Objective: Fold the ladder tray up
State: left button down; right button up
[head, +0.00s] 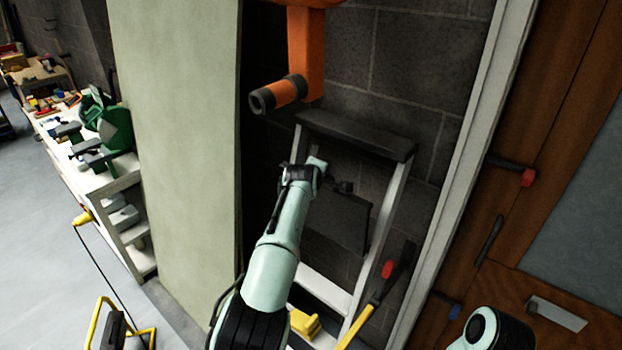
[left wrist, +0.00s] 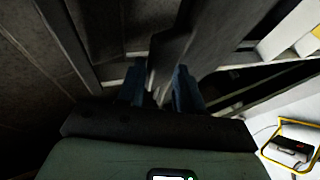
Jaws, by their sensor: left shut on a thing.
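The ladder (head: 371,243) leans in the alcove against the grey block wall, with a dark top cap and light rails. Its dark tray (head: 338,222) is a flat panel between the rails, below the top cap, and looks tilted. My left gripper (head: 335,182) is at the tray's upper edge, partly hidden by my own wrist. In the left wrist view, my left gripper's two blue-grey fingers (left wrist: 160,88) stand on either side of a dark panel edge (left wrist: 168,58), which looks like the tray, and are shut on it. My right gripper is out of view.
An orange fixture (head: 304,60) hangs above the ladder. A pale panel (head: 180,130) stands left of it and a brown door (head: 545,190) right. A red-and-yellow tool (head: 378,290) and a yellow object (head: 304,323) are low by the ladder. A cluttered workbench (head: 75,150) is far left.

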pick_arm(q)
jog(key=shift+d+f, duration=0.1)
jog(key=shift+f, duration=0.55)
jog(key=c, duration=1.1)
grip_release()
jog(key=shift+w, duration=0.1)
jog(key=shift+r, duration=0.1)
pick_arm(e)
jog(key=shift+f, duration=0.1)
pick_arm(q)
jog(key=b+v, duration=0.4)
jog(key=v, duration=0.9)
jog(key=shift+d+r, duration=0.1)
jog(key=shift+r, duration=0.25)
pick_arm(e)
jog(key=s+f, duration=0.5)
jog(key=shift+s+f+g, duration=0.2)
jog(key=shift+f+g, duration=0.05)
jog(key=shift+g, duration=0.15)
